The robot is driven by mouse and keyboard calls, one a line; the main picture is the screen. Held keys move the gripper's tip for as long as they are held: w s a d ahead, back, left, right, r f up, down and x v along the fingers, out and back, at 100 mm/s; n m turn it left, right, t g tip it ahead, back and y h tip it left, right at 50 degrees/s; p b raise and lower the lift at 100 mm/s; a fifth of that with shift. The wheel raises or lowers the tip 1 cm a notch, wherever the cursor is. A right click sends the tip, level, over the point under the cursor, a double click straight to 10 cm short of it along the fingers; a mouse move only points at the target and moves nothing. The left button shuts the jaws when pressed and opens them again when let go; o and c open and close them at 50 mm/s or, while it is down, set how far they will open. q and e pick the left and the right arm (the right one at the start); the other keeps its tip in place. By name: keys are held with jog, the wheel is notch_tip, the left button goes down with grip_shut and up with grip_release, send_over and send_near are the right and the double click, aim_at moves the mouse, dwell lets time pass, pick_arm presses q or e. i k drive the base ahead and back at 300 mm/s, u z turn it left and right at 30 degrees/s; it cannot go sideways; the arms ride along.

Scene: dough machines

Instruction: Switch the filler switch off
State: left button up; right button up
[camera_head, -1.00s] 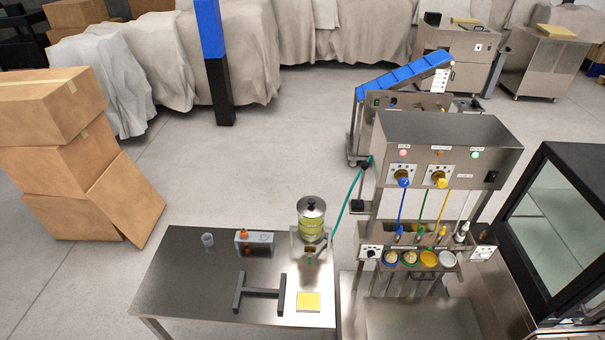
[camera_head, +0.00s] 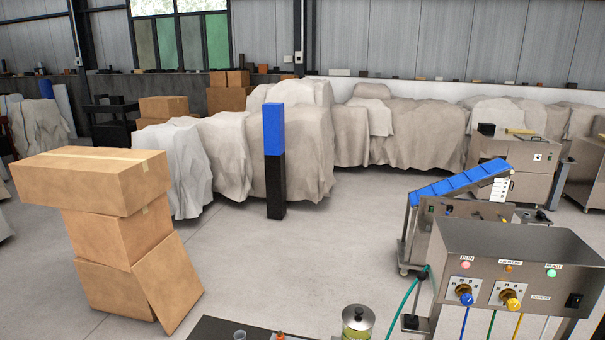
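A steel machine (camera_head: 530,250) with a control panel stands at the lower right. Its panel carries a red lamp (camera_head: 465,265), an orange lamp (camera_head: 508,268) and a green lamp (camera_head: 551,272). Below them are a blue knob (camera_head: 466,298) and a yellow knob (camera_head: 511,302). A black rocker switch (camera_head: 574,300) sits at the panel's right side; its position is too small to tell. I cannot tell which control is the filler switch. The machine's lower part is cut off by the picture's bottom edge. Neither of my grippers shows.
Stacked cardboard boxes (camera_head: 115,235) stand at the left. A blue conveyor (camera_head: 460,183) stands behind the machine. A blue and black post (camera_head: 274,160) and covered equipment (camera_head: 400,130) are farther back. Open floor lies between.

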aim_at(575, 301)
jog(key=z, duration=0.75)
jog(key=k, duration=1.1)
jog(key=z, duration=2)
jog(key=i, duration=1.45)
jog(key=u, duration=0.45)
jog(key=i, duration=0.75)
jog(key=u, duration=1.3)
jog(key=i, duration=0.55)
jog(key=u, duration=0.55)
